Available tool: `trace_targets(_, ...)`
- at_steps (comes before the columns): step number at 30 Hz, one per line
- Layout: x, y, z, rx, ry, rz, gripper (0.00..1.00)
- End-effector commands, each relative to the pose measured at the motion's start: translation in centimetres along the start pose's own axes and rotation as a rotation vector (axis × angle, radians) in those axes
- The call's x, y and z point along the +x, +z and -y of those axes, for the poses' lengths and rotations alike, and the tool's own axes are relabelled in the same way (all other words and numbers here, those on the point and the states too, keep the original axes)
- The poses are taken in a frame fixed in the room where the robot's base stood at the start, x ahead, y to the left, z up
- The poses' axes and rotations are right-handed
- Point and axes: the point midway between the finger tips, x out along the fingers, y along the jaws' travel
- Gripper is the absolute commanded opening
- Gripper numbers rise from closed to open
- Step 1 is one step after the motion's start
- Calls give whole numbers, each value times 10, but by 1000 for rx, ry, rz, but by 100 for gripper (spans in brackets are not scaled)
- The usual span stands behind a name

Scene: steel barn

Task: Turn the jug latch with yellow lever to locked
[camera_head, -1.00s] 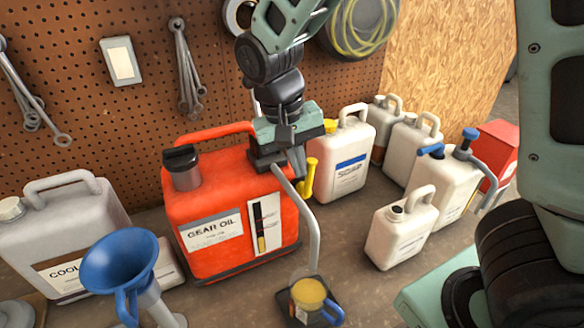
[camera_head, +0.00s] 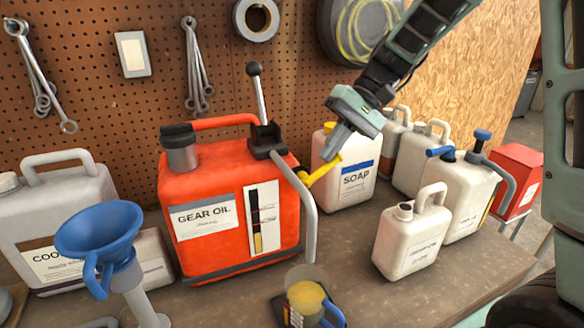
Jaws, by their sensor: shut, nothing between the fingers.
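The red gear oil jug (camera_head: 238,240) stands upright on the bench at centre left. Its yellow lever (camera_head: 321,170) sticks out from the jug's right side and slants up to the right, nearer level than upright. My gripper (camera_head: 336,154) comes down from the upper right, its fingers shut with nothing held. The fingertips are at the lever's outer end, seemingly against or just behind it; contact is not clear. The lever's pivot is partly hidden by the jug's edge. No lock marking is readable.
The soap jug (camera_head: 346,187) stands close behind the lever. A cup (camera_head: 305,296) sits in front, a blue funnel (camera_head: 98,232) at left, and other white jugs (camera_head: 411,238) at right.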

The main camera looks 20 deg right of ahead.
Motion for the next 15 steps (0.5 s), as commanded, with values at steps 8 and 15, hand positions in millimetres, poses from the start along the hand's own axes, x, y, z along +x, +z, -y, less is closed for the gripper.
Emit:
trace_targets(8,6,-5,-26,-12,-247,44,0)
trace_targets(15,9,-7,-36,-25,-407,75,0)
